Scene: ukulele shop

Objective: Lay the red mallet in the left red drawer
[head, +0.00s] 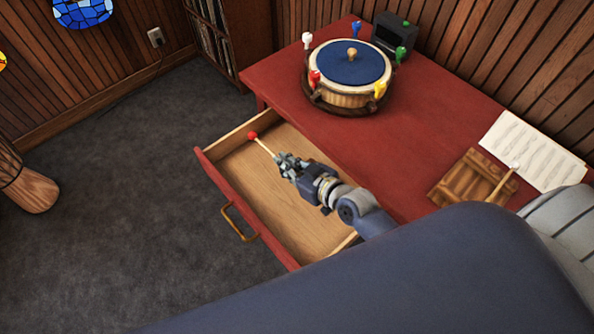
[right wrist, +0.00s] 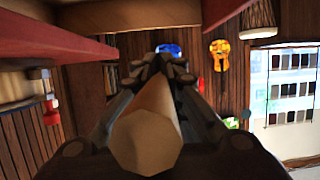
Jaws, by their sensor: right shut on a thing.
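The red mallet (head: 253,136) has a red head and a pale wooden stick. My right gripper (head: 281,160) is shut on its stick, with the head pointing away toward the drawer's far left corner. In the right wrist view the stick's pale end (right wrist: 145,142) shows close up between the fingers. The red drawer (head: 222,196) is pulled open from the red desk (head: 424,112), with a bare wooden floor and a brass handle. The gripper and mallet are over the open drawer; I cannot tell how high. My left gripper is not in view.
A round drum (head: 347,76) with coloured pegs stands on the desk, by a small dark box (head: 391,35). A wooden block (head: 474,177) with a white-headed mallet (head: 514,166) and sheet music (head: 533,149) lie at the right.

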